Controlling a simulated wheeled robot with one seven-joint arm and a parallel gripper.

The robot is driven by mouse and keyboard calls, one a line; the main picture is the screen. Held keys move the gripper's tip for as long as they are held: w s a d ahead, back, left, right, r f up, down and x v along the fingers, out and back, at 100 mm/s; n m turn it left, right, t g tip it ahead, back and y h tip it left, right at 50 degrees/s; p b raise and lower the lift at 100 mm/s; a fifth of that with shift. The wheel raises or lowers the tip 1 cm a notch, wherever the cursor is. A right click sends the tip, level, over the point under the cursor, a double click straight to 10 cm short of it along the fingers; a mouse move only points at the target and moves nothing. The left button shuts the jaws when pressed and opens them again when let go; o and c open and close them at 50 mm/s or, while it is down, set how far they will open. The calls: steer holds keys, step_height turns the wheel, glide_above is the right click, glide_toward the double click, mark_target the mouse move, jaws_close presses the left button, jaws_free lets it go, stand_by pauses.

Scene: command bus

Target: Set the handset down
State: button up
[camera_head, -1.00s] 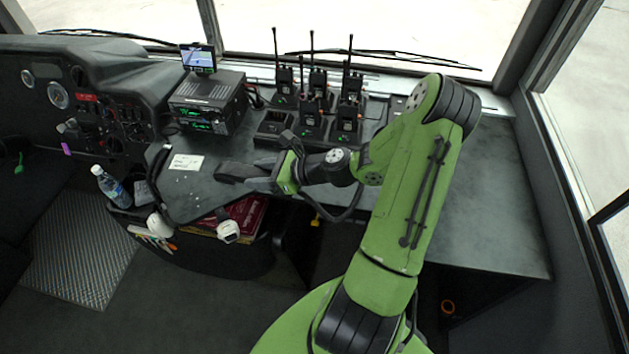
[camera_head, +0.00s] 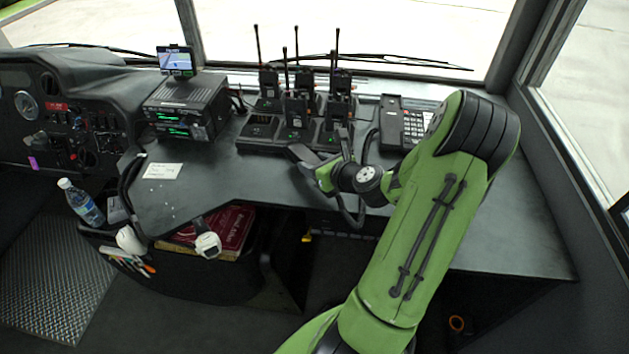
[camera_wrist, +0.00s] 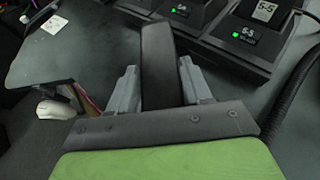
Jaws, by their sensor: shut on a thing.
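My gripper (camera_head: 322,170) is shut on the black handset (camera_wrist: 158,50). In the wrist view the handset stands out lengthwise between the two grey fingers of my gripper (camera_wrist: 160,84). In the head view only a dark end of the handset (camera_head: 301,153) shows, just in front of the radio chargers; I cannot tell whether it touches the counter. The desk phone base (camera_head: 415,128), with a keypad and a dark strip on its left, sits on the counter right of the chargers, partly behind my arm.
Several handheld radios stand in chargers (camera_head: 262,132) along the back of the dark counter (camera_head: 215,190). A radio unit with a small screen (camera_head: 178,60) is at the left. A white paper (camera_head: 162,171) lies in front. A black cord (camera_wrist: 288,95) runs right of the handset.

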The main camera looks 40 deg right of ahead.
step_height(320, 180, down, 3)
steer(key=shift+f+b, duration=0.2)
steer(key=shift+b, duration=0.6)
steer(key=shift+r, duration=0.1)
steer(key=o, duration=1.2)
steer(key=shift+c, duration=0.2)
